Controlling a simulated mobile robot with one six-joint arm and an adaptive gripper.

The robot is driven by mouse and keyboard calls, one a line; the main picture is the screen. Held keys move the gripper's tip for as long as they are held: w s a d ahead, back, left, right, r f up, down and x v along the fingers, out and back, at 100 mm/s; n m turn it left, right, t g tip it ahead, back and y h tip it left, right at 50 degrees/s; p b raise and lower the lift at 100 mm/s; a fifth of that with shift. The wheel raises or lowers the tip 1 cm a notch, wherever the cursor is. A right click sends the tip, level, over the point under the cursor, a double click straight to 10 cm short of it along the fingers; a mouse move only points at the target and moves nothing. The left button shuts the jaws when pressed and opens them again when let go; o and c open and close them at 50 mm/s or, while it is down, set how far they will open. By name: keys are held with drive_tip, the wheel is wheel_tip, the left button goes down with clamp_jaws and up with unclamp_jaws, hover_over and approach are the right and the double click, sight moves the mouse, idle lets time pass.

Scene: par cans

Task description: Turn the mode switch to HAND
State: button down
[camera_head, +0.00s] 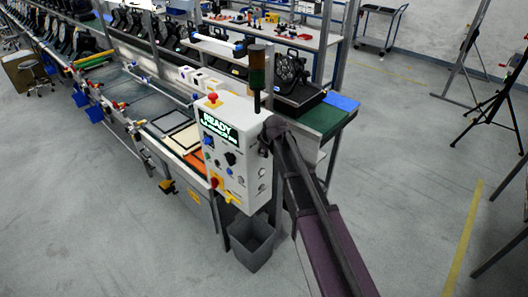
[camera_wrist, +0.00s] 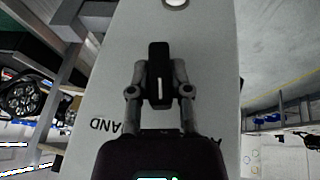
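The mode switch (camera_wrist: 159,76) is a black knob with a white pointer line, on a pale panel face in the wrist view. Its pointer runs straight up and down in that picture. The printed word HAND (camera_wrist: 105,125) shows upside down at lower left, and a partly hidden label starting with A is at lower right. My gripper (camera_wrist: 160,75) has one finger on each side of the knob, and both seem to touch it. In the head view my gripper (camera_head: 271,130) is at the upper right of the white control box (camera_head: 222,148) and hides the switch.
The box carries a READY display (camera_head: 218,128), a red button (camera_head: 213,98), other knobs and a yellow-and-red switch (camera_head: 222,190). A dark signal tower (camera_head: 257,72) rises beside my gripper. A grey bin (camera_head: 252,242) stands below.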

drive_tip(key=shift+w, duration=0.1)
idle(0.4)
drive_tip(key=shift+w+d+f+m+g+y, duration=0.1)
drive_tip(key=shift+m+g+y, duration=0.2)
drive_tip(key=shift+g+y, duration=0.65)
drive_tip(key=shift+d+f+m+g+y+b, duration=0.15)
drive_tip(key=shift+m+g+y+b, duration=0.15)
drive_tip(key=shift+g+y+b, duration=0.6)
drive_tip(key=shift+w+g+y+b, duration=0.1)
drive_tip(key=shift+g+y+b, duration=0.35)
drive_tip(key=shift+g, duration=0.6)
drive_tip(key=shift+m+g+y+b, duration=0.4)
drive_tip(key=shift+g+y+b, duration=0.3)
drive_tip(key=shift+g+y, duration=0.1)
drive_tip(key=c, duration=0.6)
unclamp_jaws()
drive_tip(key=shift+o, duration=0.2)
